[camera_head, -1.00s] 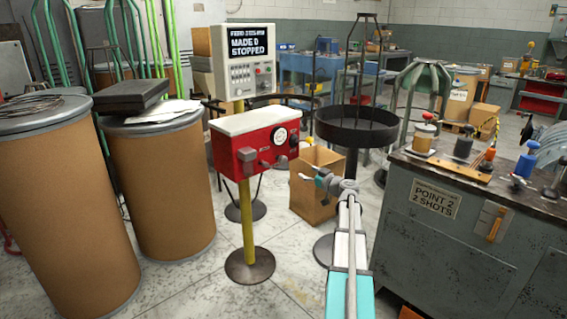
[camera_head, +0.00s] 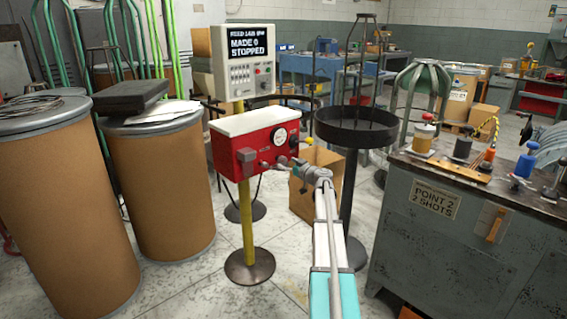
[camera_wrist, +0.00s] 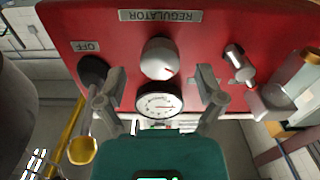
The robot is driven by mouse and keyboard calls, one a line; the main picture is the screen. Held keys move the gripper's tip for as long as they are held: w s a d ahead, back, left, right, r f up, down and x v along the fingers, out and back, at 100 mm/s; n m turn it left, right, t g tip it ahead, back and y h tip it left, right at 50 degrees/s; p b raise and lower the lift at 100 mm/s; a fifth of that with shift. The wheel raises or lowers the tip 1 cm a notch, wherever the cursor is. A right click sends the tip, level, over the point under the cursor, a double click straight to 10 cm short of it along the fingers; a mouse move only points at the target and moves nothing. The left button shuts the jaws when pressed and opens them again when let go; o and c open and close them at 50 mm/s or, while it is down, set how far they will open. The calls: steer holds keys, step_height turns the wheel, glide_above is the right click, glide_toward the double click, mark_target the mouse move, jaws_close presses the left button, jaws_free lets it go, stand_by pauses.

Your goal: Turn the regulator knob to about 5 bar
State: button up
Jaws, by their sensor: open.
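The red regulator box (camera_head: 232,145) with a white top stands on a yellow post. In the wrist view its panel (camera_wrist: 210,30) appears upside down, with a REGULATOR label (camera_wrist: 160,16). The round grey regulator knob (camera_wrist: 158,57) carries a small red mark on its lower right. Below it in that view is the white gauge (camera_wrist: 158,104); its reading is too small to tell. The gauge also shows in the head view (camera_head: 280,137). My gripper (camera_wrist: 164,84) is open and empty, its fingers spread to either side of the knob and gauge. Contact with the knob is not visible.
A dark knob (camera_wrist: 93,70) is beside the OFF label, close to one finger. A metal valve fitting (camera_wrist: 236,62) sticks out on the other side. A black round tray on a stand (camera_head: 355,128) and a cardboard box (camera_head: 318,198) stand right of the regulator box.

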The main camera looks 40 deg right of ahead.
steer(key=shift+w, duration=1.3)
steer(key=shift+a, duration=0.1)
steer(key=shift+c, duration=0.2)
steer(key=c, duration=1.1)
